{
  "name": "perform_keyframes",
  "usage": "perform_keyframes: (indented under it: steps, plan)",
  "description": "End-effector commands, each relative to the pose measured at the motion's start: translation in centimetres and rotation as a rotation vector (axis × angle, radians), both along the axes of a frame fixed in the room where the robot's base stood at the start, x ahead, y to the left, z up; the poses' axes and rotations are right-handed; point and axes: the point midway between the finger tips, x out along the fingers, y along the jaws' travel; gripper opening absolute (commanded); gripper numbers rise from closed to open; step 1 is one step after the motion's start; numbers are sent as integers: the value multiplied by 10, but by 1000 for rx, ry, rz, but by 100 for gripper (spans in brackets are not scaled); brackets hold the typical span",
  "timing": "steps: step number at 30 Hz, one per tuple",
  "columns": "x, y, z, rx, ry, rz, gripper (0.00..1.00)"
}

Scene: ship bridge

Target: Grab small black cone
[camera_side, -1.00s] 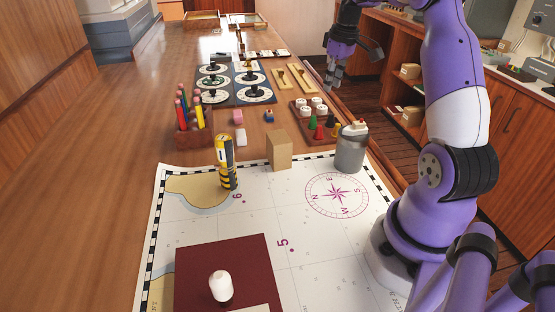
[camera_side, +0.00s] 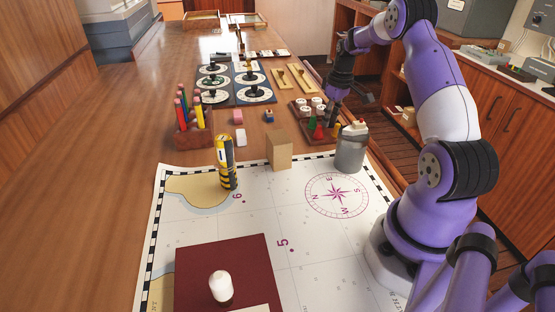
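A brown wooden tray (camera_side: 313,141) stands at the right side of the table, behind the grey canister. It holds a red cone (camera_side: 319,132), a green cone (camera_side: 312,123), a yellow cone (camera_side: 337,130) and several white round pieces (camera_side: 304,112). My gripper (camera_side: 331,112) points down over the right part of the tray, with its fingertips low among the cones. The small black cone is at or just below the fingertips and I cannot separate it clearly from the dark fingers. Whether the fingers are open or closed on it is too small to tell.
A grey canister (camera_side: 350,150) stands close in front of the tray, with a cardboard-coloured block (camera_side: 279,150) to its left. A yellow-black cylinder (camera_side: 226,165) stands on the chart (camera_side: 265,215).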

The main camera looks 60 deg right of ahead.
Motion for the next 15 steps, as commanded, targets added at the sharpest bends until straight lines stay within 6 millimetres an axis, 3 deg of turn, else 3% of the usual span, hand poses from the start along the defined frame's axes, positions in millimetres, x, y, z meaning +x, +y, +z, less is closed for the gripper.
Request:
perform_keyframes:
  steps: [4, 5, 6, 7, 15]
  plan:
    - [0, 0, 0, 0, 0, 0, 35]
    - [0, 0, 0, 0, 0, 0, 25]
    - [0, 0, 0, 0, 0, 0, 5]
    - [0, 0, 0, 0, 0, 0, 0]
    - [0, 0, 0, 0, 0, 0, 0]
